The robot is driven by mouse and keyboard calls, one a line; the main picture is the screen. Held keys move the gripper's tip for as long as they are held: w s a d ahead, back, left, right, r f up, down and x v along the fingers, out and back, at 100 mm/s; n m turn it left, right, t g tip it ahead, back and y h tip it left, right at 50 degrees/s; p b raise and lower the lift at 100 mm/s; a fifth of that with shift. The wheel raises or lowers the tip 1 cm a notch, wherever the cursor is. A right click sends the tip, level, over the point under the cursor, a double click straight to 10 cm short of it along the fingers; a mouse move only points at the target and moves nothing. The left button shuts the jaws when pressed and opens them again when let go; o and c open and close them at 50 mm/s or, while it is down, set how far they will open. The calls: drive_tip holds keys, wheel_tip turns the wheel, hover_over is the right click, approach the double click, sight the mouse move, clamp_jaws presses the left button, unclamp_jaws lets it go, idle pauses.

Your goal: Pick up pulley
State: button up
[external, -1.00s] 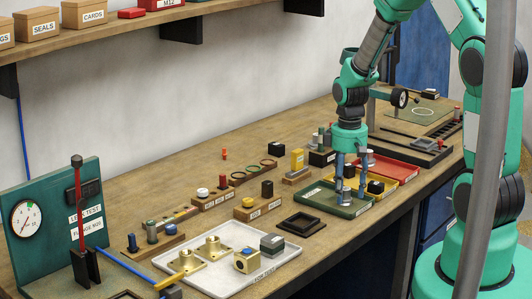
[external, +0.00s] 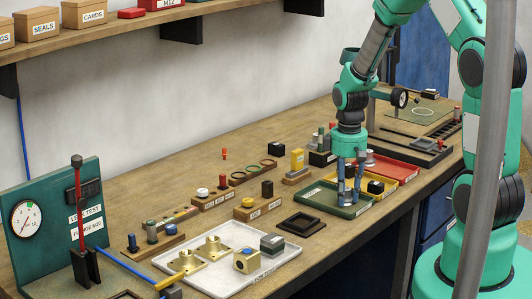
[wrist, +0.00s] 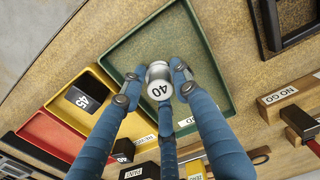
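The pulley appears to be the silver cylinder with a white face marked 40 (wrist: 160,82), seen in the wrist view over the green tray (wrist: 118,55). My gripper (wrist: 158,76) has its three blue fingers drawn in around the cylinder, with the tips at its sides. They look shut on it. In the external view my gripper (external: 350,190) points straight down into the green tray (external: 318,196), and the fingers hide most of the cylinder. I cannot tell whether it is clear of the tray floor.
An empty black frame (external: 302,223) and a white tray (external: 225,285) with brass parts are left of the green tray.

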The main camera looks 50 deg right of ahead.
sight(348, 190)
drive_tip(key=shift+r, duration=0.1)
drive_tip(key=shift+r, duration=0.45)
drive_tip(key=r, duration=0.1)
drive_tip(key=r+p, duration=0.1)
drive_tip(key=shift+s+a+r, duration=0.1)
drive_tip(key=shift+s+r, duration=0.15)
drive_tip(key=shift+r, duration=0.1)
drive_tip(key=s+a+p, duration=0.1)
drive_tip(key=s+a, duration=0.2)
drive_tip(key=s, duration=0.4)
drive_tip(key=s+a+r, duration=0.1)
drive_tip(key=s+a, duration=0.2)
drive_tip(key=s, duration=0.4)
drive_tip(key=shift+p, duration=0.4)
drive_tip(key=shift+s+r, duration=0.1)
